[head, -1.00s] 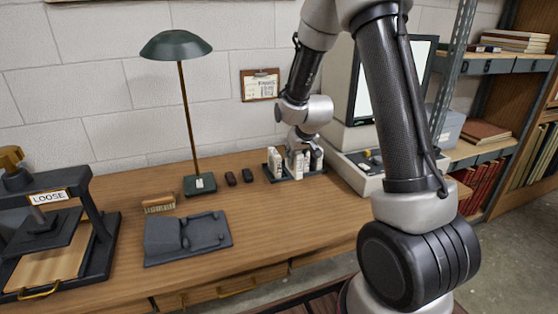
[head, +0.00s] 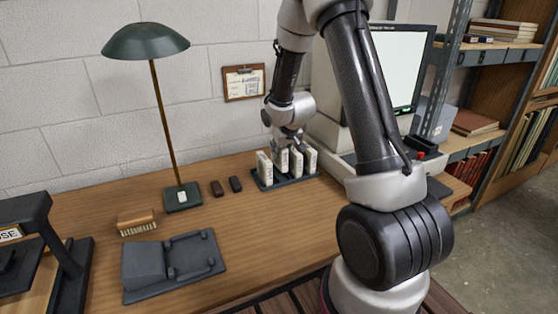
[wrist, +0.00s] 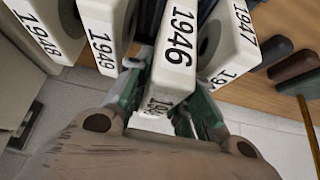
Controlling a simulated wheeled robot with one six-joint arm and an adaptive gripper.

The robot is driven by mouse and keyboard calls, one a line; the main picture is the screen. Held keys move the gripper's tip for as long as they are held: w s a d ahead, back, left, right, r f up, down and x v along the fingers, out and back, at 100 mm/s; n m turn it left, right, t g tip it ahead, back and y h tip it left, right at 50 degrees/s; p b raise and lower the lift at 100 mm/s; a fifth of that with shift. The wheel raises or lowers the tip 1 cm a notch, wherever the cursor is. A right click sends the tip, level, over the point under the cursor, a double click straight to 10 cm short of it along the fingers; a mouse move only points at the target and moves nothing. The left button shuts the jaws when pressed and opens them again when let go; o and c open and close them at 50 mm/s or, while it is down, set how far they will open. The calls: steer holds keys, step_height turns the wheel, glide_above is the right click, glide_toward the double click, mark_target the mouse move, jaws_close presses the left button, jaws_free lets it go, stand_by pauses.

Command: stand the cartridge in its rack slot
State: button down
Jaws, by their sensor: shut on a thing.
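The white cartridge marked 1946 (wrist: 176,45) is between the green-tipped fingers of my gripper (wrist: 164,100), which is shut on it. In the head view my gripper (head: 287,143) is over the dark rack (head: 290,181), with the held cartridge (head: 281,161) second from the left. It looks upright in the row; its lower end is hard to see, so I cannot tell whether it touches the slot floor. In the wrist view, cartridge 1947 (wrist: 234,40) is on one side, 1949 (wrist: 104,36) and another white cartridge (wrist: 45,30) on the other.
A brush (head: 136,222) and a dark grey cradle (head: 174,266) lie nearer. A monitor (head: 397,65) stands behind right. The wood in front of the rack is clear.

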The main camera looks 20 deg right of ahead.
mark_target(279, 159)
steer(key=shift+f, duration=2)
steer(key=shift+f, duration=0.1)
steer(key=c, duration=1.3)
jaws_free()
steer(key=shift+o, duration=0.2)
